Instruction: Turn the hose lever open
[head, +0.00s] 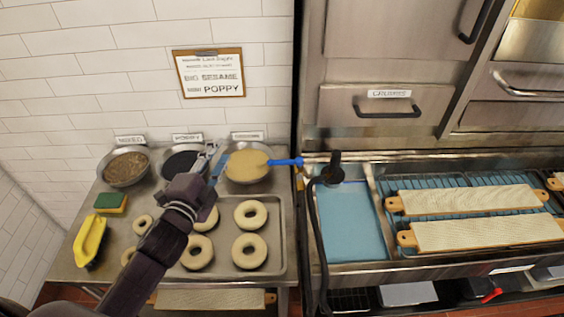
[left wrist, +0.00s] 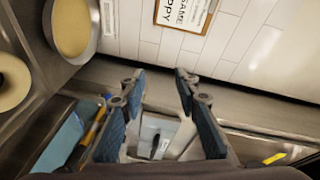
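A blue lever (head: 286,162) lies roughly level at the right side of the sesame bowl, by a brass fitting (head: 299,175) at the edge of the sink. I take it to be the hose lever. A black hose (head: 321,240) with a black spray head (head: 333,170) hangs just right of it. My left gripper (head: 213,158) is left of the lever, near the bowls, and clearly apart from it. In the left wrist view the fingers of the left gripper (left wrist: 160,82) are spread with nothing between them. I cannot make out the lever surely there. My right gripper is out of view.
The sesame bowl (head: 246,178) stands between the left gripper and the lever; it also shows in the left wrist view (left wrist: 73,28). A tray (head: 278,258) with several bagels lies in front. Right is a blue sink (head: 350,225) with boards (head: 470,201). A clipboard (head: 211,76) hangs on the wall.

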